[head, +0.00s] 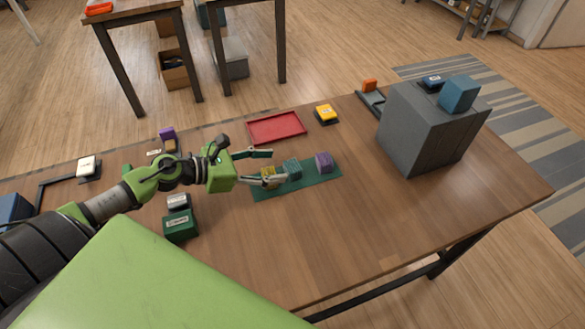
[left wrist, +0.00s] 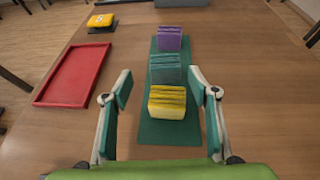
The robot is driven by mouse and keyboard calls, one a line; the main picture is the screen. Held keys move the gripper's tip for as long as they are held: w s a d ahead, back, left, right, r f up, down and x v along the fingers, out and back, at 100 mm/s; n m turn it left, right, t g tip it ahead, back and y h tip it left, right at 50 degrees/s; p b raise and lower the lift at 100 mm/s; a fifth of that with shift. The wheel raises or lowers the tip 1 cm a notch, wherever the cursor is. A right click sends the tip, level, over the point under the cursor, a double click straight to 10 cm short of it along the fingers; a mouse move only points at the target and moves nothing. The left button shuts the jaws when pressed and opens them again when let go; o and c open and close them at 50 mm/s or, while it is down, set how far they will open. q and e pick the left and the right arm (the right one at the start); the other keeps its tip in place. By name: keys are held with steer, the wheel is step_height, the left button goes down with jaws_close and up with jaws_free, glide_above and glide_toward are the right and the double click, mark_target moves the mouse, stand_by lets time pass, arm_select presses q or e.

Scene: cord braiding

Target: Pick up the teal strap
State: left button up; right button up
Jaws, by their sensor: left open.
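The teal strap (head: 292,169) is a ribbed bundle in the middle of a row on a dark green mat (head: 262,193). The left wrist view also shows the teal strap (left wrist: 170,70), between the yellow strap (left wrist: 166,102) and the purple strap (left wrist: 169,39). My left gripper (head: 276,166) is open and empty. In the left wrist view its two teal-padded fingers (left wrist: 160,82) lie on either side of the row, level with the yellow strap and near the teal one. I cannot tell its exact height. My right gripper is in neither view.
A red tray (head: 277,127) and a yellow item (head: 326,113) lie behind the mat. A large grey box (head: 421,135) with a blue block (head: 459,93) on top stands at the right. A green box (head: 180,226) is near the arm. The front right tabletop is clear.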

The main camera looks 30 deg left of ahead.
mark_target(290, 166)
arm_select(q)
steer(key=shift+w+d+f, duration=0.2)
steer(key=shift+w+d, duration=0.2)
steer(key=shift+w, duration=0.1)
steer(key=shift+w+d, duration=0.2)
steer(key=shift+d, duration=0.1)
steer(key=p+x, duration=0.2)
steer(key=x, duration=0.2)
steer(key=shift+s+d, duration=0.1)
steer(key=shift+d, duration=0.15)
steer(key=shift+d+f, duration=0.2)
steer(key=shift+c, duration=0.3)
steer(key=c, duration=1.2)
